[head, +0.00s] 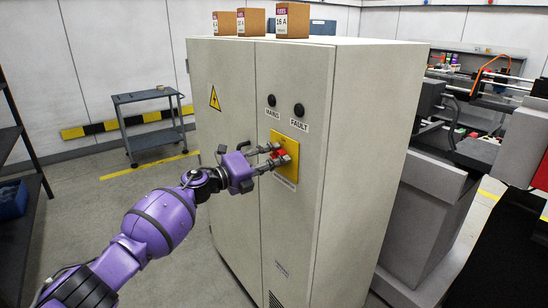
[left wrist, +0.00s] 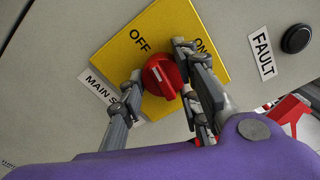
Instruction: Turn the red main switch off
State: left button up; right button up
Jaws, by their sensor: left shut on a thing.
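The red main switch (head: 280,153) is a round knob on a yellow plate (head: 289,142) on the front of the tall cabinet. In the left wrist view the knob (left wrist: 160,77) lies between my two fingers, with OFF and ON printed on the plate (left wrist: 113,55). My left gripper (head: 279,156) is shut on the knob, one finger on each side; it also shows in the left wrist view (left wrist: 159,65). I cannot tell for sure which label the knob points to. My right gripper is not in view.
The beige cabinet (head: 225,85) has MAINS and FAULT lamps (head: 298,110) above the plate. Several cardboard boxes (head: 292,20) stand on its top. A grey cart (head: 150,115) is behind at left, shelving at far left, and a machine (head: 430,180) at right.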

pick_arm(q)
jog(key=shift+f+n, duration=0.3)
jog(key=shift+n, duration=0.6)
jog(key=shift+s+f+p, duration=0.1)
jog(key=shift+p, duration=0.2)
jog(key=shift+f+n, duration=0.1)
jog(key=shift+n, duration=0.2)
jog(key=o, duration=1.1)
jog(key=shift+d+r, duration=0.1)
jog(key=shift+r, duration=0.15)
jog(key=v, duration=1.2)
